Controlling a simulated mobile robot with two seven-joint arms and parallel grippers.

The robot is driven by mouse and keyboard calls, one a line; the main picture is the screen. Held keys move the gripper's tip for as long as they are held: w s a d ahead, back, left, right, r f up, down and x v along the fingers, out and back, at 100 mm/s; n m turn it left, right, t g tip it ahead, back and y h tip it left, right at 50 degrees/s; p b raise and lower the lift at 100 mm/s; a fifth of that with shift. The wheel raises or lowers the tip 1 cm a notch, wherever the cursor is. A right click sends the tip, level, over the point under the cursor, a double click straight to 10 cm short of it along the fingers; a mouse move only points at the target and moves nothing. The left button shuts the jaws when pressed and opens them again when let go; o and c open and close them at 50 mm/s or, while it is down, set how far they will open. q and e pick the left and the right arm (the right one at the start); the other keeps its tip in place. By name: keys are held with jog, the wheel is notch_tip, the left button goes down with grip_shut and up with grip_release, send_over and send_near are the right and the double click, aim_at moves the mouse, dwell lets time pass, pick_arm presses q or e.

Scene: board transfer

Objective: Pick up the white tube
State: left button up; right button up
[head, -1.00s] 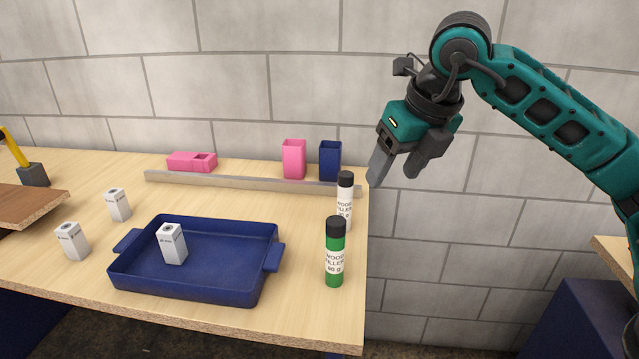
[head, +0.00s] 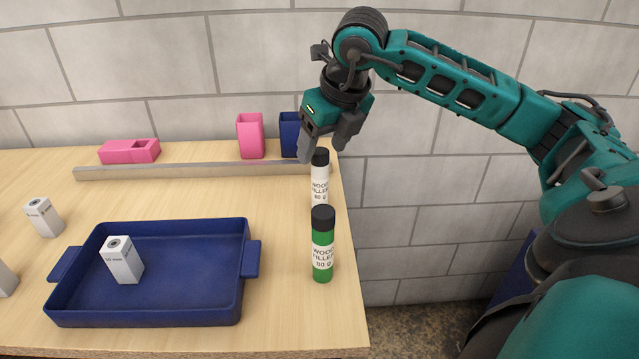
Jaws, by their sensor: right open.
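The white tube (head: 319,187) with a black cap stands upright near the right edge of the table, behind the green tube (head: 322,250). Its lower part is partly hidden by the green tube's cap. My right gripper (head: 322,153) is open and empty, tilted downward. In the head view its fingers show at about the height of the white tube's cap; whether they touch the cap I cannot tell. My left gripper is out of view.
A blue tray (head: 200,318) holding a small white box (head: 122,262) lies left of the tubes. A metal rail (head: 190,170) runs behind, with a pink cup (head: 250,137), a blue cup (head: 289,137) and a pink block (head: 128,152) beyond it. Another white box (head: 44,218) stands left.

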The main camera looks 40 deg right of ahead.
aim_at(317, 163)
jog(key=x, duration=0.5)
jog(key=shift+w+f, duration=0.1)
jog(key=shift+f, duration=0.05)
jog(key=c, duration=1)
jog(key=shift+c, duration=0.5)
